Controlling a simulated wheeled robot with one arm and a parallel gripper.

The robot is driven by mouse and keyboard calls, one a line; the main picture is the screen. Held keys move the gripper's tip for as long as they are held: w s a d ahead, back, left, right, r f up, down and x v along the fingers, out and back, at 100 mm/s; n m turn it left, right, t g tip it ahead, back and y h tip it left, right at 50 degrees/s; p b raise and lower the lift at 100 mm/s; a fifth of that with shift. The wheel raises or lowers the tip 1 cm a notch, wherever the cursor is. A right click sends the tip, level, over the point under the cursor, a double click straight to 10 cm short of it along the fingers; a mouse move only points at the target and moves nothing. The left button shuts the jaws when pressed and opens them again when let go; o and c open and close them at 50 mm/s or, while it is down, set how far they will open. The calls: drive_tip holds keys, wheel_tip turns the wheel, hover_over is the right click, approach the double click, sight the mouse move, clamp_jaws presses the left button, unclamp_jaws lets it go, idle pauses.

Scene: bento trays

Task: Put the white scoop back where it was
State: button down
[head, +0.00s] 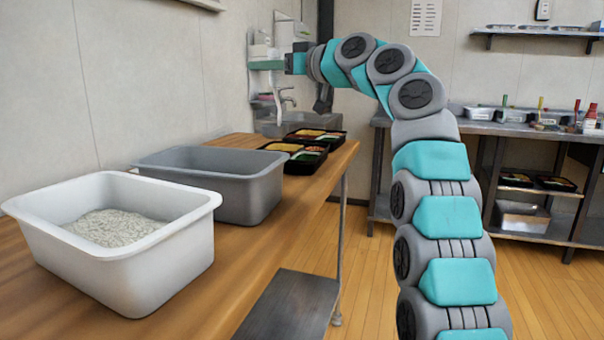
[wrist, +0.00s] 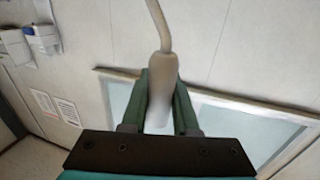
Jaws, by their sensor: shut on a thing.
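My gripper (wrist: 161,82) is shut on the pale handle of the white scoop (wrist: 160,64) in the wrist view. A thin, bent neck runs up from the handle and leaves the top of that picture, so the scoop's bowl is out of view. In the head view my arm reaches forward and bends left towards the back wall. The scoop cannot be made out clearly there. A white tub (head: 182,262) of pale, rice-like grains (head: 114,227) stands on the wooden table at the left, well apart from my gripper.
A grey tub (head: 252,198) stands behind the white one on the wooden table (head: 290,236). Bento trays (head: 300,158) with food lie at its far end. A sink (head: 316,124) and wall-mounted dispensers stand beyond. A steel counter and shelves line the back right. Floor is clear between.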

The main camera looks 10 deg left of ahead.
drive_tip(key=b, duration=0.6)
hover_over(270, 124)
wheel_tip(270, 124, down, 6)
drive_tip(key=shift+w+r, duration=0.1)
drive_tip(key=shift+w, duration=0.05)
drive_tip(key=shift+f+b, duration=1.8)
drive_tip(key=shift+f, duration=0.25)
drive_tip(key=shift+f, duration=0.1)
drive_tip(key=c, duration=0.7)
unclamp_jaws()
drive_tip(key=shift+r, duration=0.25)
drive_tip(key=b+v, duration=0.4)
drive_tip(key=v, duration=0.8)
